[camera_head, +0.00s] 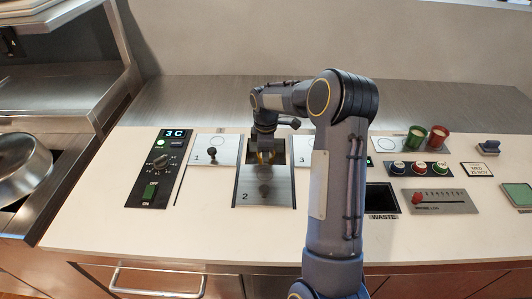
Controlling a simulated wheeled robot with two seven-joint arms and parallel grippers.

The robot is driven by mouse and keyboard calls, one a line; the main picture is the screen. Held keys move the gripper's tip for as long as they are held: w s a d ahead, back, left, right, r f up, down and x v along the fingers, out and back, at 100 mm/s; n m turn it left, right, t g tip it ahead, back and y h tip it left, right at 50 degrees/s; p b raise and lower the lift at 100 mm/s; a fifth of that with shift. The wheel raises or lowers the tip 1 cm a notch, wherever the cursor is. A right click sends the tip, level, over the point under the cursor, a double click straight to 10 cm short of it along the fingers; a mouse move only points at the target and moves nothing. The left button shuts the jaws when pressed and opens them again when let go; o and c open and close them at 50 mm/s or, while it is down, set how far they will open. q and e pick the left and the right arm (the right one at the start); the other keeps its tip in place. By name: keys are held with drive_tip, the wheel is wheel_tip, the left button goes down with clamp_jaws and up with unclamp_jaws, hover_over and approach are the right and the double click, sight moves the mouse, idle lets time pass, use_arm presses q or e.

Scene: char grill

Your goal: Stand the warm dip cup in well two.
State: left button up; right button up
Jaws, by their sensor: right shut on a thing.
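My right gripper (265,150) points down at the opening of well two (279,150), behind the metal panel marked 2 (278,195). It is shut on a small yellowish thing (264,158), which looks like the dip cup. The gripper hides most of it, and I cannot tell whether its base touches the well floor. A green cup (416,139) and a red cup (437,137) with pale contents stand at the right on the counter. My left gripper is not in view.
Panel 1 (218,148) has a dark knob, and panel 3 (302,150) is partly behind my right arm. A control strip reading 3 C (157,168) is at left. A dark waste opening (381,196), coloured buttons (420,168) and a slider panel (440,201) are at right.

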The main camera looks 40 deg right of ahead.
drive_tip(key=shift+f, duration=0.15)
drive_tip(key=o, duration=1)
wheel_tip(320, 180, up, 12)
drive_tip(key=r, duration=0.1)
drive_tip(key=s+a+r+m+t+y, duration=0.1)
drive_tip(key=s+a+r+m+t, duration=0.35)
drive_tip(key=s+a, duration=0.65)
drive_tip(key=s+a+f+m+y, duration=0.1)
drive_tip(key=s+a+f+m, duration=0.1)
drive_tip(key=s+a, duration=0.3)
drive_tip(key=s+a+f+m+t+y, duration=0.1)
drive_tip(key=s+a+m, duration=0.4)
drive_tip(key=s, duration=0.6)
drive_tip(key=shift+a+f+y, duration=0.4)
drive_tip(key=shift+a+f, duration=0.05)
drive_tip(key=shift+f, duration=0.35)
